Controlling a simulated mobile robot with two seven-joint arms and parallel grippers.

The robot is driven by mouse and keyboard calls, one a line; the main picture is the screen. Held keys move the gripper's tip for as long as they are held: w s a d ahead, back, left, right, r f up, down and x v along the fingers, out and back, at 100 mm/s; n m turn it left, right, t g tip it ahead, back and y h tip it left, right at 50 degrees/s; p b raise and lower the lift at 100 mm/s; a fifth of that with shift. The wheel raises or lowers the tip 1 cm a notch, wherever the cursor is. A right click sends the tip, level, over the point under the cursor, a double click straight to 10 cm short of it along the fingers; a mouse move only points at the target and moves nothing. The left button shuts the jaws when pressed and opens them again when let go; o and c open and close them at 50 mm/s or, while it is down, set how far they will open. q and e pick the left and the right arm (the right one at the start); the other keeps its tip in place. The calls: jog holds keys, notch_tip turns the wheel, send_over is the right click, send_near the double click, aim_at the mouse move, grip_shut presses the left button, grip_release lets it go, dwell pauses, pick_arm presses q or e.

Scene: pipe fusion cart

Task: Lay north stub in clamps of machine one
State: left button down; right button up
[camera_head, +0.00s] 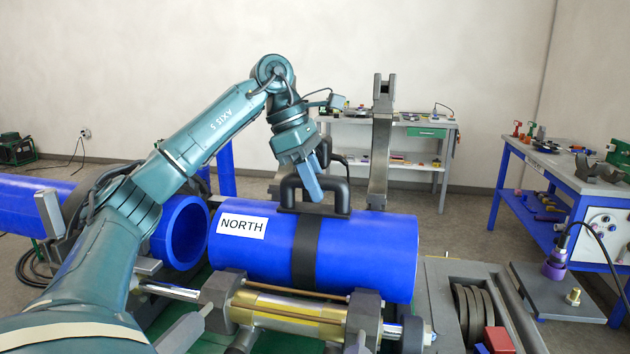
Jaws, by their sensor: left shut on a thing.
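The north stub (365,255) is a thick blue pipe piece with a white NORTH label, a dark strap and a black carry handle (338,180) on top. My left gripper (312,186) reaches down from above and is shut on the handle. The stub lies level above the clamps of machine one (285,308); I cannot tell whether it touches them. A tall grey clamp arm (380,140) stands upright behind the stub. The stub's underside is hidden. My right gripper is not in view.
A second blue pipe (185,232) with an open end lies left of the stub, with a gap between them. A grey unit with dark discs (472,312) sits at the right. A blue workbench (560,175) stands far right, and a grey table (430,125) behind.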

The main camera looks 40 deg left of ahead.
pick_arm(q)
jog(key=shift+f, duration=0.15)
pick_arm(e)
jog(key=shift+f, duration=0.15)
pick_arm(q)
jog(key=c, duration=1.4)
grip_release()
jog(key=shift+s, duration=0.1)
jog(key=o, duration=0.3)
jog(key=shift+f, duration=0.15)
jog(key=shift+r, duration=0.2)
jog(key=p+v, duration=0.2)
jog(key=v, duration=0.6)
jog(key=shift+d+p, duration=0.15)
jog(key=shift+p, duration=0.2)
jog(key=p+v, duration=0.2)
jog(key=v, duration=0.2)
jog(key=shift+r+p, duration=0.15)
jog(key=shift+p, duration=0.25)
jog(key=shift+s+a+r, duration=0.1)
jog(key=shift+a+r, duration=0.2)
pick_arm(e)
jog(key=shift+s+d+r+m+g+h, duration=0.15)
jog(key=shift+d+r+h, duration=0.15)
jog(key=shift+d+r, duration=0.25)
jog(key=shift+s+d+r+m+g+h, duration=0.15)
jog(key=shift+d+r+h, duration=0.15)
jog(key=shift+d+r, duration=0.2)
